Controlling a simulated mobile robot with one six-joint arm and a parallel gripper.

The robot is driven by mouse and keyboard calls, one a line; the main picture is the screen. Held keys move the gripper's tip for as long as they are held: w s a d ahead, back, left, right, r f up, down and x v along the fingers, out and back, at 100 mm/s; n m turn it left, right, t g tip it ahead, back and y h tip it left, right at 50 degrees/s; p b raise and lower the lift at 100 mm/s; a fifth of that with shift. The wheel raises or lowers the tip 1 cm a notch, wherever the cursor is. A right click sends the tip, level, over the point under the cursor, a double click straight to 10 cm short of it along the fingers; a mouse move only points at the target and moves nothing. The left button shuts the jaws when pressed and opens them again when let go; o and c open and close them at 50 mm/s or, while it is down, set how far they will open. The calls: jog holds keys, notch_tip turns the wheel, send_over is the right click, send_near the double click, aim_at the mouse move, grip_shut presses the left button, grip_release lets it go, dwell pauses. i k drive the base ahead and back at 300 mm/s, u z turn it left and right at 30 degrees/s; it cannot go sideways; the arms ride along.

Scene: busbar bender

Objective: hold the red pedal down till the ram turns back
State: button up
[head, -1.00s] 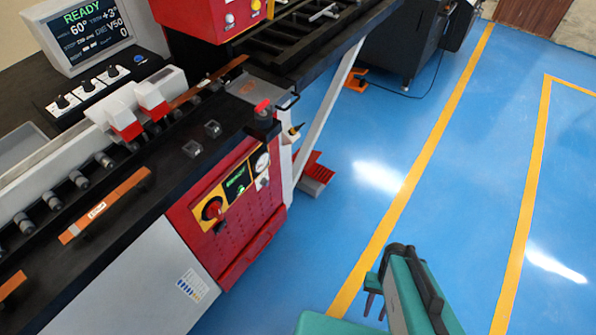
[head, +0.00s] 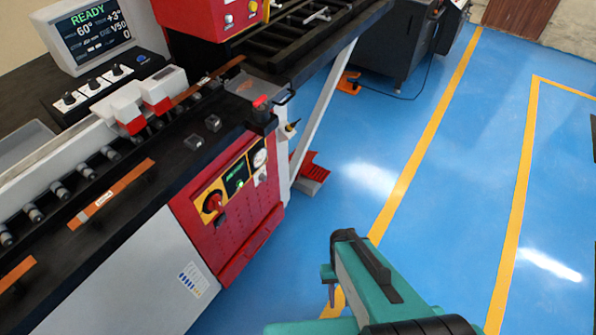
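The red pedal (head: 316,167) sits on the blue floor beside the right end of the bender's cabinet, with a grey base at its front. Part of it is hidden behind the white leg. My gripper (head: 331,296) hangs over the floor, nearer the camera than the pedal and clear of it. Its fingers point down and are seen almost edge-on, so their gap cannot be judged. White blocks with red fronts (head: 148,104) stand on the bender's bed; I cannot tell whether one is the ram.
A red panel (head: 228,205) with a rotary switch closes the cabinet's right end. A red-topped button (head: 261,108) stands on the bench corner. An orange pedal (head: 349,83) with a cable lies by the dark machine (head: 400,45) behind. The blue floor (head: 465,190) at right is clear.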

aim_at(318, 174)
jog(key=u, duration=0.05)
jog(key=i, duration=1)
jog(key=u, duration=1.15)
jog(key=k, duration=0.7)
jog(key=u, duration=0.25)
